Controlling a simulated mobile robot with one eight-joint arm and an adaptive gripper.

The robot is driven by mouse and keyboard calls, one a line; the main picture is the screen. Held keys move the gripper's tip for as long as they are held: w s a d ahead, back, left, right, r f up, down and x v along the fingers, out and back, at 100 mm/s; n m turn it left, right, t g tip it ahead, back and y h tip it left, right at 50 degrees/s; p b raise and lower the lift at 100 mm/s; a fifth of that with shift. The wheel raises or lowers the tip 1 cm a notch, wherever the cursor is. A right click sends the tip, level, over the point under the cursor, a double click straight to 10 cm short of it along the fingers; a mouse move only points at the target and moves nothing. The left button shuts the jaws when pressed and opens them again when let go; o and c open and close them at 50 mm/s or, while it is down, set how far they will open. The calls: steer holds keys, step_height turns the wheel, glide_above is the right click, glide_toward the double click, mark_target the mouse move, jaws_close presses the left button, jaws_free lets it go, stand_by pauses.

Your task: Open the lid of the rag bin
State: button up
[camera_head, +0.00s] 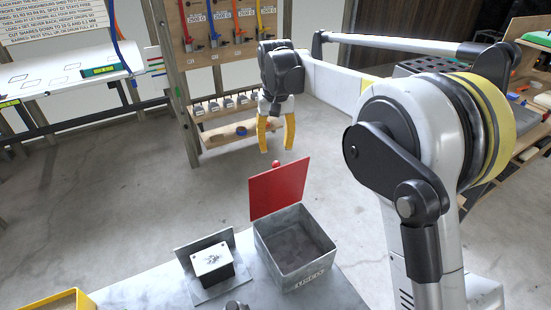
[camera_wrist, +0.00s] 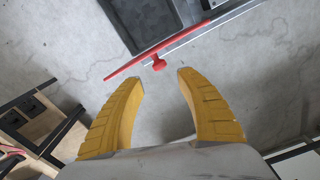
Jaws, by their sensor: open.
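The rag bin (camera_head: 262,243) is a grey metal box marked "USED" on the grey table, with dark rags (camera_head: 297,243) inside. Its red lid (camera_head: 280,188) stands raised, roughly upright, at the bin's back left edge, with a red knob (camera_head: 276,164) near its top. In the wrist view the lid (camera_wrist: 185,41) shows nearly edge-on, with its knob (camera_wrist: 159,64) facing the gripper. My gripper (camera_head: 276,150) has yellow fingers, open and empty, pointing down above the lid and apart from it. In the wrist view the knob lies just beyond the fingertips (camera_wrist: 160,77).
A small metal box on a plate (camera_head: 212,262) stands left of the bin. A yellow-edged tray (camera_head: 75,298) is at the table's front left. Behind the gripper stands a wooden rack (camera_head: 225,65) with hanging hooks and a lower shelf (camera_head: 245,130). Concrete floor between is clear.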

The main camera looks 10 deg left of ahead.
steer(key=shift+w+r, duration=0.1)
steer(key=shift+r, duration=2.3)
steer(key=shift+d, duration=0.1)
